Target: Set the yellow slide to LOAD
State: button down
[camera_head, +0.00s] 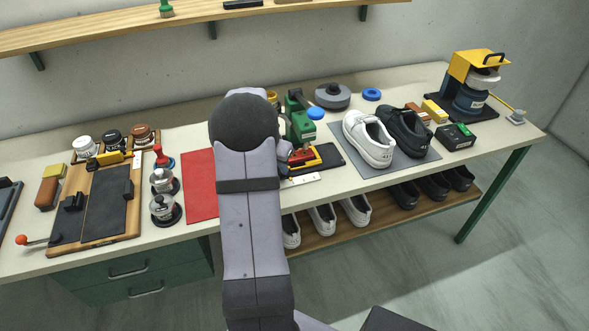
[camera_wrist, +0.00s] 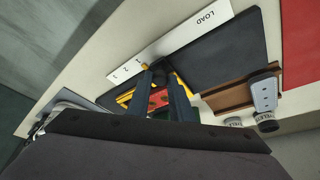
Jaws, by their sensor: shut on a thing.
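The yellow slide (camera_head: 323,157) shows at the green press (camera_head: 302,122), with a red part inside its frame, on a black base. In the wrist view the slide (camera_wrist: 124,98) lies at the numbered end of the white label strip (camera_wrist: 165,46), away from the word LOAD at the other end. My gripper (camera_wrist: 161,76) is shut at the slide, its two dark fingers about a small dark piece that seems to be the slide's handle. The fingers hide part of the slide. In the head view my arm covers the left part of the press base.
A red mat (camera_head: 201,186) lies left of the press. A wooden rack with small jars (camera_wrist: 265,121) is near the black base in the wrist view. The black track toward LOAD looks clear.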

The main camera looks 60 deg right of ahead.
jog(key=w+a+b, duration=0.5)
jog(key=w+a, duration=0.4)
jog(key=shift+w+a, duration=0.1)
jog(key=c, duration=1.6)
grip_release()
jog(key=shift+w+a, duration=0.1)
jog(key=shift+r, duration=0.15)
jog(key=shift+b+v, duration=0.6)
jog(key=shift+v, duration=2.95)
